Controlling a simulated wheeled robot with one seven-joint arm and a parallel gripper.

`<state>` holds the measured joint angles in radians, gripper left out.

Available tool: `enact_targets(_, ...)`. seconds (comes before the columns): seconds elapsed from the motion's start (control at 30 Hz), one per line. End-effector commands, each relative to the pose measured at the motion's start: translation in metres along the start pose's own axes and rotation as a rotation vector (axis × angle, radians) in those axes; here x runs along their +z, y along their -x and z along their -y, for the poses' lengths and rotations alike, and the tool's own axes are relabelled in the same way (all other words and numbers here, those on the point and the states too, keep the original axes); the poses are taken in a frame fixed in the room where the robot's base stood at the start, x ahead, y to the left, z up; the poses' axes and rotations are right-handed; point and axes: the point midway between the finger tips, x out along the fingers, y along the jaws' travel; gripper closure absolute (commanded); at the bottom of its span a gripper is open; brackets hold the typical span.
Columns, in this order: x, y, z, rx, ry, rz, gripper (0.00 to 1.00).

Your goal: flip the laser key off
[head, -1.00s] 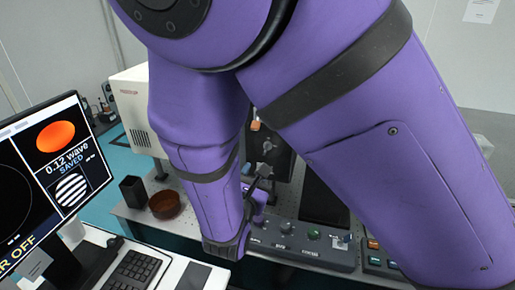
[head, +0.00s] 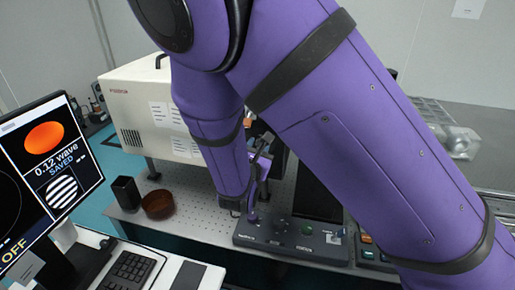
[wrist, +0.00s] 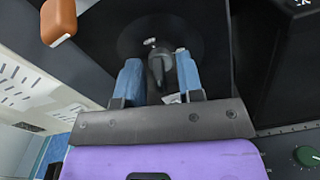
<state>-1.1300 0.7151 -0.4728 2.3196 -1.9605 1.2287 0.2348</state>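The laser key, a small dark grey knob (wrist: 157,66) with a pale tip, sits on a round black disc on a dark panel in the wrist view. My gripper (wrist: 159,78) has its two blue-padded fingers apart, one on each side of the knob. Narrow gaps seem to show between the pads and the knob, so contact is not clear. In the head view my gripper (head: 264,147) is at the dark panel, and my arm mostly hides the panel and key. The monitor (head: 50,175) shows text ending in "OFF".
A control box (head: 290,240) with a green knob (head: 307,229) lies below my gripper. An orange block (wrist: 58,20) is at upper left in the wrist view.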

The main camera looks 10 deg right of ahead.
Motion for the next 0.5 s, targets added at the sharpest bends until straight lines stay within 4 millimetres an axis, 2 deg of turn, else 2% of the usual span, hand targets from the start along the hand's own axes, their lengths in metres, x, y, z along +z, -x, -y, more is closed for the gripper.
enact_targets(0.07, 0.0000, 0.0001, -0.0001, 0.000, 0.000, 0.000, 0.66)
enact_targets(0.2, 0.0001, 0.0002, -0.0001, 0.000, 0.000, 0.000, 0.95)
enact_targets(0.23, 0.0001, 0.0003, -0.0001, 0.000, 0.000, 0.000, 1.00)
enact_targets(0.5, 0.0003, 0.0000, 0.0001, -0.001, 0.034, 0.001, 1.00)
